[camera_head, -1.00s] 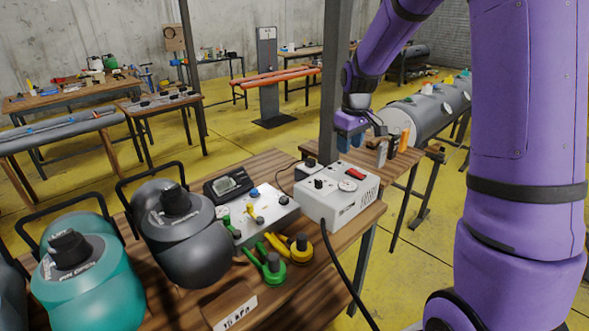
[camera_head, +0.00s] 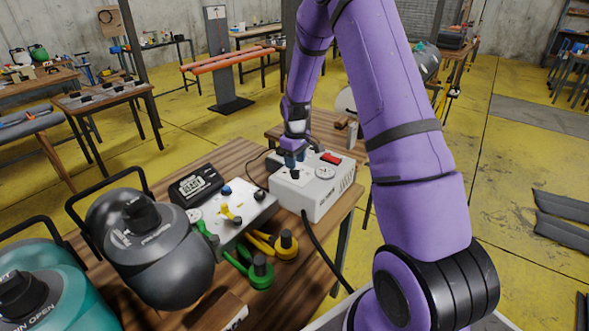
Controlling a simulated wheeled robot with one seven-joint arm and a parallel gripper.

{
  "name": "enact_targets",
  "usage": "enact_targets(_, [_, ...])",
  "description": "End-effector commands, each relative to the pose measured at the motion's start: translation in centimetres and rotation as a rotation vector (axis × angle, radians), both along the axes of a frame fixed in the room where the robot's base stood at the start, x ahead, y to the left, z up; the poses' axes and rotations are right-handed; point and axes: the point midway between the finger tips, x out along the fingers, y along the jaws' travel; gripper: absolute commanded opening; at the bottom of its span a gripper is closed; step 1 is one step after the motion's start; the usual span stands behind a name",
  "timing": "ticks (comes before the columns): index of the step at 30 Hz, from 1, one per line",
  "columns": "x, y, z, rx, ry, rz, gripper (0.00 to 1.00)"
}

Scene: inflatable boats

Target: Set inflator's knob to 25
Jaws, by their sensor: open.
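The inflator (camera_head: 318,200) is a white box on the wooden table. Its top carries a red switch (camera_head: 331,158), a round dial (camera_head: 325,173) and a small black knob (camera_head: 295,174) towards the left. My gripper (camera_head: 294,164) points down directly above the black knob, with its blue-grey fingers around or just over it. The fingers are open; I cannot tell whether they touch the knob. The knob's markings are too small to read.
A grey panel with valves (camera_head: 235,208), a black digital gauge (camera_head: 196,186), a dark grey tank (camera_head: 150,250) and a teal tank (camera_head: 60,290) stand left of the inflator. Green and yellow handles (camera_head: 262,270) lie in front. A black hose (camera_head: 318,240) hangs from the inflator.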

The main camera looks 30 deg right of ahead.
Motion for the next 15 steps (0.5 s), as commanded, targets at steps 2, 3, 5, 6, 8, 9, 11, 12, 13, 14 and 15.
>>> enact_targets(2, [-0.1, 0.0, -1.3, 0.000, 0.002, 0.000, 0.43])
enact_targets(3, [-0.1, 0.0, -1.8, 0.000, 0.002, 0.000, 0.43])
enact_targets(5, [0.0, 0.0, -2.4, 0.001, 0.001, 0.000, 0.43])
enact_targets(6, [0.0, 0.0, -2.8, 0.001, 0.001, 0.000, 0.43])
enact_targets(8, [0.0, 0.0, -3.2, 0.000, 0.000, 0.000, 0.43])
enact_targets(9, [0.0, 0.0, -3.3, 0.000, 0.000, 0.000, 0.43])
enact_targets(11, [0.0, 0.0, -3.5, 0.000, 0.000, 0.000, 0.43])
enact_targets(12, [0.0, 0.0, -3.6, 0.000, 0.000, 0.000, 0.43])
enact_targets(13, [0.0, 0.0, -3.6, 0.000, 0.000, 0.000, 0.43])
enact_targets(14, [0.0, 0.0, -3.6, 0.000, 0.000, 0.000, 0.43])
enact_targets(15, [0.0, 0.0, -3.6, 0.000, 0.000, 0.000, 0.43])
